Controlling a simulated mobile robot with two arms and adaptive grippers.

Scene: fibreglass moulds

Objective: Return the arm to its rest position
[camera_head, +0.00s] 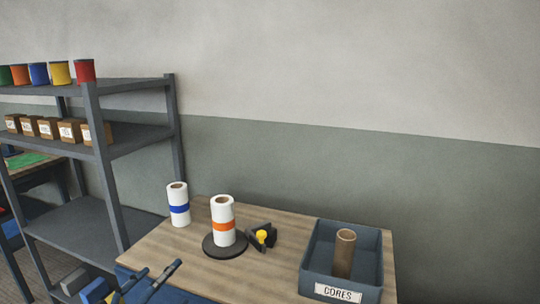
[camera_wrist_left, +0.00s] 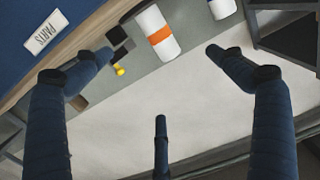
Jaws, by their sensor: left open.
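My left gripper (camera_head: 158,270) shows at the bottom left of the head view, low over the table's near left corner. In the left wrist view its dark blue fingers (camera_wrist_left: 158,72) are spread wide, with nothing between them. The gripper is open and empty, apart from the rolls. My right gripper is not in view.
The wooden table (camera_head: 170,255) bears a white roll with an orange band (camera_head: 223,212) upright on a dark round base, a blue-banded roll (camera_head: 178,190), a dark holder with a yellow knob (camera_head: 262,237), and a CORES bin (camera_head: 312,258) with a brown tube (camera_head: 344,252). A grey shelf (camera_head: 100,150) stands left.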

